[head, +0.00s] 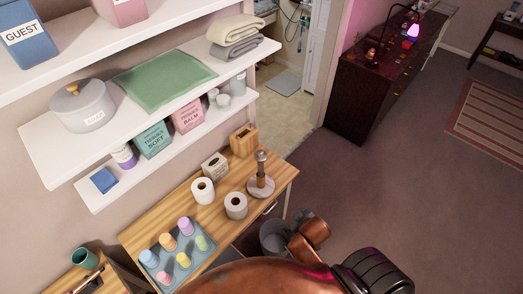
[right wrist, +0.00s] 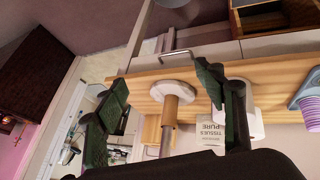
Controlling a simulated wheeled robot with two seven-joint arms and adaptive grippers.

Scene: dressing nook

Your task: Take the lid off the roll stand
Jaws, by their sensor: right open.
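The roll stand (head: 261,187) is upright at the right end of the wooden table, with a round pale base and a wooden post. A silver top piece, which looks like the lid (head: 261,156), sits on the post. In the right wrist view the stand's base (right wrist: 172,87) and post show, and the silver piece (right wrist: 165,142) runs down towards the dark gripper body, which hides its end. My right gripper (right wrist: 160,101) is open, its two dark fingers on either side of the post with visible gaps. My left gripper is not in view.
Two white paper rolls (head: 203,190) (head: 236,205), a tissue box (head: 215,166) and a wooden box (head: 243,140) stand near the roll stand. A blue tray (head: 198,268) holds several pastel cups. White shelves (head: 150,120) overhang the table's back. Floor is open to the right.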

